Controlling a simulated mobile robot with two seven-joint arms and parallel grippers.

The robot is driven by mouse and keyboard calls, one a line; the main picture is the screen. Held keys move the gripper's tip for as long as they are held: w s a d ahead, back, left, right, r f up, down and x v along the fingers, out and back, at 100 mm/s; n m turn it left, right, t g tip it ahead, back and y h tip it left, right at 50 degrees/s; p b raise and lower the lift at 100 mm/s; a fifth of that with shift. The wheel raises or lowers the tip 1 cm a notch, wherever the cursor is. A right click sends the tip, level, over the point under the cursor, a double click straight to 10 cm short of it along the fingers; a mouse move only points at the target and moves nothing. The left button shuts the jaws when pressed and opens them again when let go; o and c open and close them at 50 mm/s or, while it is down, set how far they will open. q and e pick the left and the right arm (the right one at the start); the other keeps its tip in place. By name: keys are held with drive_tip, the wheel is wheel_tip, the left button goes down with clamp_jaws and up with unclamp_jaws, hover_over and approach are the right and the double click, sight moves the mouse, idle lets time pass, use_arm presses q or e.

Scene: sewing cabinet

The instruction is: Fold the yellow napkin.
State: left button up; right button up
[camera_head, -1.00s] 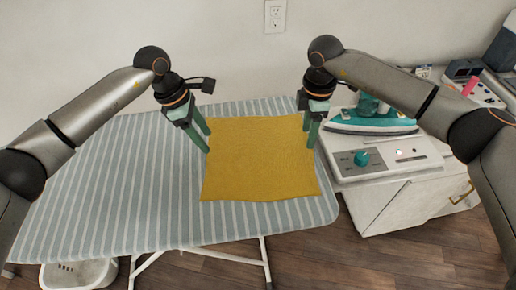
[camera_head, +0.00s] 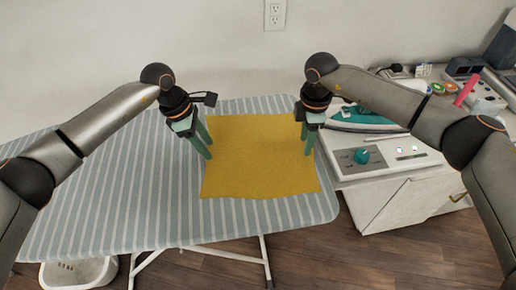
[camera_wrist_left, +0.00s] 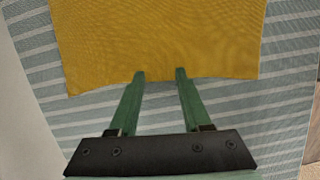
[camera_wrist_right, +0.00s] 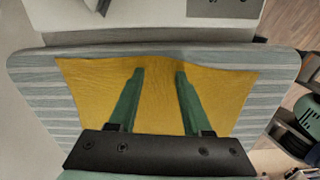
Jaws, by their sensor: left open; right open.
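The yellow napkin (camera_head: 258,165) lies spread out on the striped ironing board (camera_head: 110,200), with slightly wavy edges. My left gripper (camera_head: 209,157) is open and points down at the napkin's left edge. In the left wrist view its empty green fingers (camera_wrist_left: 160,73) reach just over the edge of the napkin (camera_wrist_left: 165,35). My right gripper (camera_head: 308,153) is open near the napkin's right edge. In the right wrist view its empty fingers (camera_wrist_right: 160,73) are over the napkin (camera_wrist_right: 90,90), whose far edge has a small raised ripple. I cannot tell whether any fingertip touches the cloth.
A white basket (camera_head: 80,272) stands under the board. The left part of the board is clear. A wall stands behind.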

use_arm(q)
clamp_jaws()
use_arm(e)
clamp_jaws()
idle(0.7)
use_arm(q)
drive_tip(key=shift+r, duration=0.1)
use_arm(e)
drive_tip(key=shift+r, duration=0.1)
